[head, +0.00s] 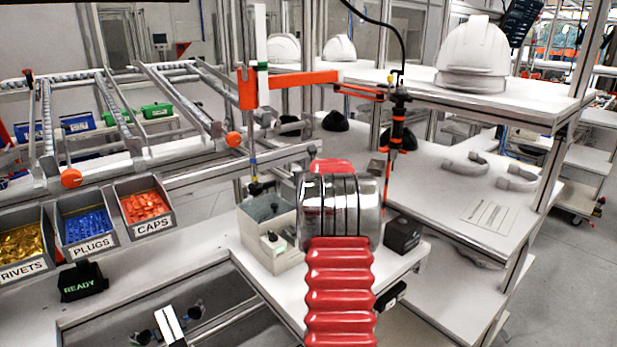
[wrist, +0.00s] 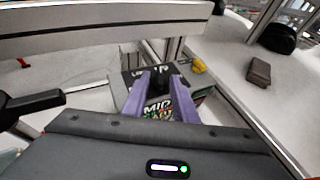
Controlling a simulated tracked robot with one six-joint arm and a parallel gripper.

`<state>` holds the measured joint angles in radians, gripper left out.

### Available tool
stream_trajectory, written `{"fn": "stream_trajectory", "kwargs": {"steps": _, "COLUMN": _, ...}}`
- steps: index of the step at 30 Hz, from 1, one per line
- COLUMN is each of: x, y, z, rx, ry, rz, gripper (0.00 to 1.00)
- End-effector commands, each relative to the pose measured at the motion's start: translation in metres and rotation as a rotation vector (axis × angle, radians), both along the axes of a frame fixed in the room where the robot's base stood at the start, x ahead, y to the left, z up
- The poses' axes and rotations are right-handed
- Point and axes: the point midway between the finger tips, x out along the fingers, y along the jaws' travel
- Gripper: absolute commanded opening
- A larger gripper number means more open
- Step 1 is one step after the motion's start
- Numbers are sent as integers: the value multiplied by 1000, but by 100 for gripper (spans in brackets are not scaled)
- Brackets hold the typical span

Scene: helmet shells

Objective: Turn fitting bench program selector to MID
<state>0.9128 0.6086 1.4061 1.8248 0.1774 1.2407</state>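In the wrist view, the purple fingers of my gripper (wrist: 163,78) reach forward on either side of a dark knob (wrist: 159,88). The knob stands on the dark-faced selector panel (wrist: 128,76). White letters reading MID show between the fingers, with smaller coloured marks below them. Part of a label at the panel's far edge is too small to read. I cannot tell whether the fingers touch the knob or where its pointer is. In the head view, my red and chrome arm hides the gripper. A grey box (head: 262,243) with dark controls stands left of the arm.
A small black display (head: 80,283) reads READY. Bins of rivets (head: 22,243), plugs (head: 88,218) and caps (head: 147,204) line the left. A dark box (head: 403,235) stands right of my arm. A white helmet (head: 474,52) sits on the upper shelf.

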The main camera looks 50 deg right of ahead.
Motion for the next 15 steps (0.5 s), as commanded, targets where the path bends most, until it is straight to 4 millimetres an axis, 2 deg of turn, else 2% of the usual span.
{"fn": "stream_trajectory", "kwargs": {"steps": 2, "x": 0, "y": 0, "z": 0, "rx": 0, "ry": 0, "rz": 0, "gripper": 20}}
{"fn": "stream_trajectory", "kwargs": {"steps": 10, "x": 0, "y": 0, "z": 0, "rx": 0, "ry": 0, "rz": 0, "gripper": 1}}
{"fn": "stream_trajectory", "kwargs": {"steps": 15, "x": 0, "y": 0, "z": 0, "rx": -1, "ry": -1, "rz": 2, "gripper": 0}}
